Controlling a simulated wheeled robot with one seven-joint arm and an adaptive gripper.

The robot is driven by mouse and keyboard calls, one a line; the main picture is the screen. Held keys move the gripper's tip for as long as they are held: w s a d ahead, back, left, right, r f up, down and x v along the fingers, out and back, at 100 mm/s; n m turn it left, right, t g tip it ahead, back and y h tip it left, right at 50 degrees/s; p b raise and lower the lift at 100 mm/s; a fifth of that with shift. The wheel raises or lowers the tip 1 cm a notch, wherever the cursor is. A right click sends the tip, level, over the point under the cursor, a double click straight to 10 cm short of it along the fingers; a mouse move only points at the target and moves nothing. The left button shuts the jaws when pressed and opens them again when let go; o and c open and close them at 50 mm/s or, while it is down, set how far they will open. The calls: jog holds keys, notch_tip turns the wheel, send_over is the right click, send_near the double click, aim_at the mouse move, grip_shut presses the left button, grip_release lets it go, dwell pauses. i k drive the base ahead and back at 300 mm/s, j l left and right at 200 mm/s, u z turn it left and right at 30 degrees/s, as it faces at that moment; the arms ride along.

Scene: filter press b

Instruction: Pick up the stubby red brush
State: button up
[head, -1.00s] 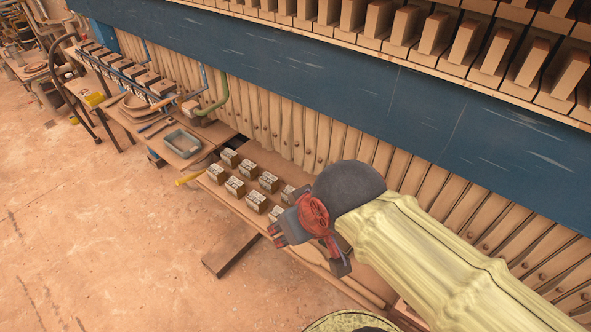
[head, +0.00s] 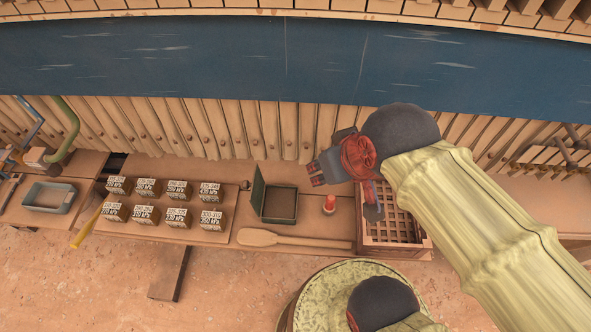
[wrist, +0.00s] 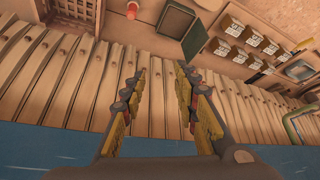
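A small red object with a pale top, which looks like the stubby red brush (head: 329,205), stands on the wooden bench between a green box and a slatted crate. It also shows at the top of the wrist view (wrist: 132,10). My gripper (head: 316,172) is above the bench, up and slightly left of the brush in the head view, not touching it. In the wrist view its two fingers (wrist: 163,88) are wide apart with nothing between them.
An open green box (head: 279,221) and a wooden paddle (head: 300,240) lie left of and in front of the brush. The slatted crate (head: 365,240) is close on its right. Several labelled blocks (head: 177,218) stand further left. The ribbed press wall (head: 240,135) rises behind.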

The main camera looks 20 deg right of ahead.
aim_at(329, 208)
jog(key=i+j+z, duration=0.1)
jog(key=j+z, duration=1.15)
jog(key=j, duration=0.4)
jog(key=k+j+z, duration=0.1)
jog(key=j, duration=0.35)
jog(key=l+z, duration=0.5)
jog(key=k+l, duration=0.05)
